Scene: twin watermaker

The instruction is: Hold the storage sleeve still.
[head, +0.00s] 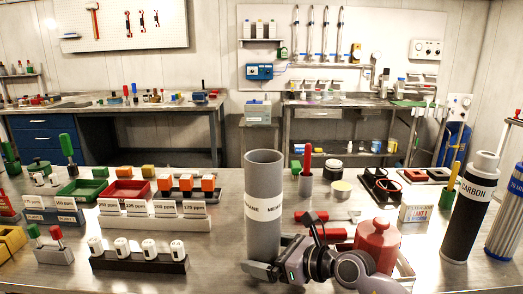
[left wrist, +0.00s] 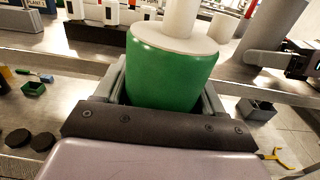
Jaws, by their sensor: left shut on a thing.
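The grey storage sleeve (head: 263,190) stands upright and open-topped on the steel bench, with a white label around its middle. My right gripper (head: 268,262) is low at the sleeve's base, one finger across its front; the other finger is mostly hidden. I cannot tell whether the jaws press on it. The grey tube and right gripper also show at the right of the left wrist view. There my left gripper (left wrist: 163,95) is shut on a green cylinder (left wrist: 165,72) with a white collar and stem. The left gripper is outside the head view.
A red jar (head: 377,245) stands right of the sleeve, behind my right arm. A black carbon cylinder (head: 466,215) stands farther right. A rack with white caps (head: 140,262) and a red tray (head: 125,190) lie to the left. Bare bench lies just left of the sleeve.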

